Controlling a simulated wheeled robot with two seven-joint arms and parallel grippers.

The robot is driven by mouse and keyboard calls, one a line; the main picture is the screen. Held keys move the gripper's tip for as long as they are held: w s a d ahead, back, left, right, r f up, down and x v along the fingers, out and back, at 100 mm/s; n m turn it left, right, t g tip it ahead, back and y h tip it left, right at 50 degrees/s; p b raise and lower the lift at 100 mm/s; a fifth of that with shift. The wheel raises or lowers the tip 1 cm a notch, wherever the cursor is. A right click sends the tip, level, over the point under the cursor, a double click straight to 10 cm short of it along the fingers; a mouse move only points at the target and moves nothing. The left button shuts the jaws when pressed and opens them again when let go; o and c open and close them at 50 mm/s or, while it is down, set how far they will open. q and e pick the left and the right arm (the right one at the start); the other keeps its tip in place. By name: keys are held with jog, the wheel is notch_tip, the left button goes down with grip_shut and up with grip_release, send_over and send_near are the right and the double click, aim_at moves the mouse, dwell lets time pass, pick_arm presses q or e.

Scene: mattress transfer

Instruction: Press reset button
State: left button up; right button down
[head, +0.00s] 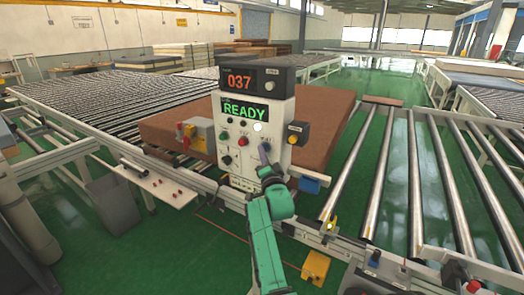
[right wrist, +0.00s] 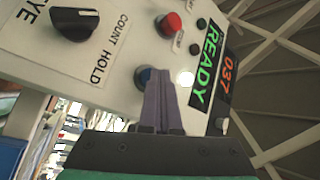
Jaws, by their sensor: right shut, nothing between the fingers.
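The white control panel (head: 238,172) stands upright ahead of me, with a green READY display (head: 245,111) and an orange 037 display (head: 239,81) above. My right gripper (head: 264,150) is shut and empty, its fingertips at the panel face. A white lit button (right wrist: 186,79) is just beside the tips. A red button (right wrist: 171,24) and a black knob marked COUNT HOLD (right wrist: 75,23) are apart. No readable reset label shows. My left gripper is not in view.
A brown mattress-like slab (head: 165,124) lies behind the panel on the rollers. Roller conveyors (head: 415,165) run at the right and others at the left (head: 95,105). A yellow pedal-like box (head: 316,266) is on the green floor. A yellow-grey box (head: 197,135) stands left of the panel.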

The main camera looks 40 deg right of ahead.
dwell(0.4)
jog(key=shift+s+a+p, duration=0.2)
jog(key=shift+a+p, duration=0.05)
jog(key=shift+a, duration=0.3)
jog(key=shift+s+a+p, duration=0.2)
jog(key=shift+a, duration=0.35)
jog(key=shift+a, duration=0.1)
